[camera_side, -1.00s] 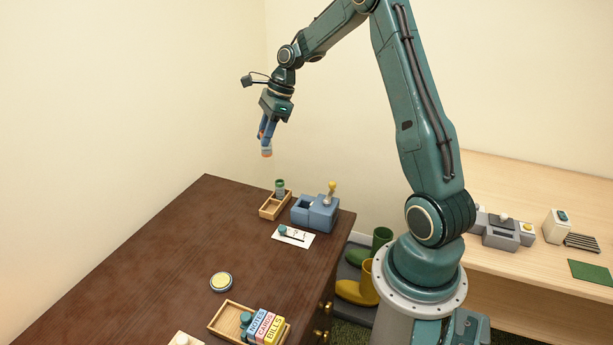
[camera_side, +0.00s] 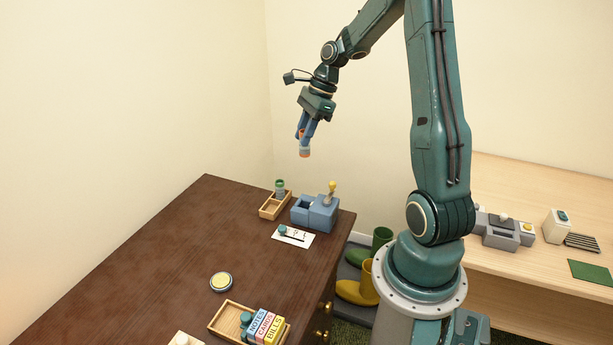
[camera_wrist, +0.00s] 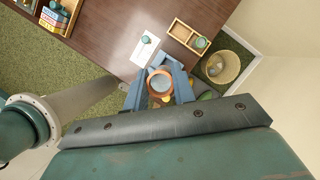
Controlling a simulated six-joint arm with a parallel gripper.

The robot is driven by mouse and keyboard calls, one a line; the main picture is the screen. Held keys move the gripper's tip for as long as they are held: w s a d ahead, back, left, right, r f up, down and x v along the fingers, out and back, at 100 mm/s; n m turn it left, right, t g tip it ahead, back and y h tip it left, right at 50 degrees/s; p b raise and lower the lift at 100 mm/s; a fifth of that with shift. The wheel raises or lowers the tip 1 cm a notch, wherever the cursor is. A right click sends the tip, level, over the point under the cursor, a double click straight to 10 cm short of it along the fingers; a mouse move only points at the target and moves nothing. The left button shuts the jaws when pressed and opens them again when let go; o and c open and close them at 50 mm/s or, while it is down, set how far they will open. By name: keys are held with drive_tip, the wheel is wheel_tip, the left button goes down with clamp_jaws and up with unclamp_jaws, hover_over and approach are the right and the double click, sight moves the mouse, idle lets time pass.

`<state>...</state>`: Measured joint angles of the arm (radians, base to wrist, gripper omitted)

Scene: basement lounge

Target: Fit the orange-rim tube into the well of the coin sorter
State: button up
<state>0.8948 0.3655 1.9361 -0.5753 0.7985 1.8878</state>
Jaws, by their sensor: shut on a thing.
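My gripper (camera_side: 304,134) is shut on the orange-rim tube (camera_side: 304,151) and holds it in the air, above and a little left of the coin sorter. In the wrist view the tube's orange rim (camera_wrist: 160,82) shows between the blue fingers. The blue-grey coin sorter (camera_side: 316,214) stands near the table's far right corner, with an open well on its left part and a yellow-knobbed lever on its right part. In the wrist view the sorter is largely hidden behind the gripper and tube.
A wooden tray (camera_side: 266,207) with a green-topped tube (camera_side: 280,186) stands left of the sorter. A white card (camera_side: 294,242) lies in front. A yellow-topped round tin (camera_side: 221,282) and a box tray (camera_side: 216,321) are nearer. The dark table's (camera_side: 150,260) left side is clear.

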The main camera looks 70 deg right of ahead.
wheel_tip(320, 180, down, 16)
idle(0.7)
drive_tip(key=shift+f, duration=0.2)
drive_tip(key=shift+f, duration=1.8)
drive_tip(key=shift+f, duration=0.15)
drive_tip(key=o, duration=0.7)
drive_tip(key=shift+v, duration=6.15)
